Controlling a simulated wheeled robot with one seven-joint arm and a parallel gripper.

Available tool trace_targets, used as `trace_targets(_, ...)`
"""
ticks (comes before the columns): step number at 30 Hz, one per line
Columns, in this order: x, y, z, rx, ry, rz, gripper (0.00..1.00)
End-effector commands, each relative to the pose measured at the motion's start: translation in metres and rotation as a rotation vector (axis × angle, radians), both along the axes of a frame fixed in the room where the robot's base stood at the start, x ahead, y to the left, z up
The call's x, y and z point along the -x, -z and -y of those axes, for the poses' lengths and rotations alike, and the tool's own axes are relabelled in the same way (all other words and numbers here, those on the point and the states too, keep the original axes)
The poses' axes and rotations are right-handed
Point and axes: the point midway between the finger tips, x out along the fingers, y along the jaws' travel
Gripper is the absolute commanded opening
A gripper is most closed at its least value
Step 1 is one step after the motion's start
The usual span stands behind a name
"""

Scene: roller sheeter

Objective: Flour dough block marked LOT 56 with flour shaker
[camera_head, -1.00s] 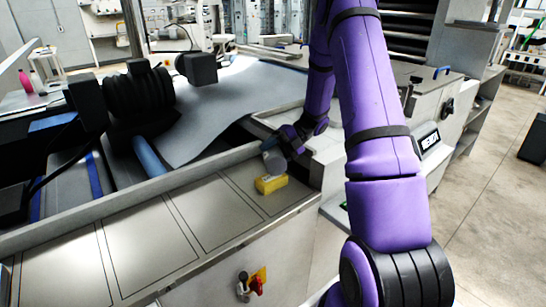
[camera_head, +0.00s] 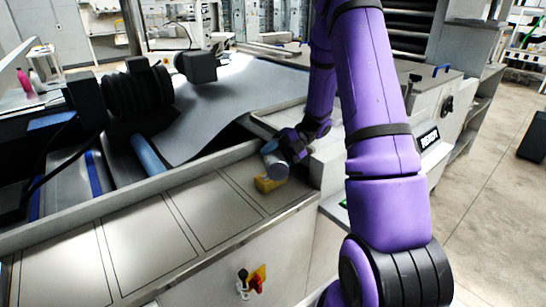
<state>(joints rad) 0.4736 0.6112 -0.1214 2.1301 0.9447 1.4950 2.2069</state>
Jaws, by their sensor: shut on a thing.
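My gripper (camera_head: 282,148) is at the end of my purple arm, above the right end of the steel ledge. It is shut on a grey-blue cylinder, the flour shaker (camera_head: 276,166), which is tilted. A small yellow block (camera_head: 265,185), likely the dough block, lies on the ledge just below the shaker. The shaker hides part of the block's top. I cannot tell whether the two touch. No lot mark can be read on the block, and no flour can be made out on it.
The steel ledge (camera_head: 150,225) has several outlined panels, bare to the left of the block. Behind it are a grey sheet (camera_head: 215,110), a blue roller (camera_head: 149,155) and a black ribbed part (camera_head: 138,100). A red and yellow switch (camera_head: 256,279) is on the front.

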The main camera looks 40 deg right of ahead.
Motion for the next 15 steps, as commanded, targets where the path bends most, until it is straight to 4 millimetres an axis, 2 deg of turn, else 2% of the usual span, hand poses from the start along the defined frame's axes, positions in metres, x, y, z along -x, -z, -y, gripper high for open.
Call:
trace_targets(5, -0.003, 0.000, 0.001, 0.000, 0.000, 0.001, 0.32)
trace_targets(15, -0.036, 0.000, 0.019, 0.000, 0.000, 0.001, 0.32)
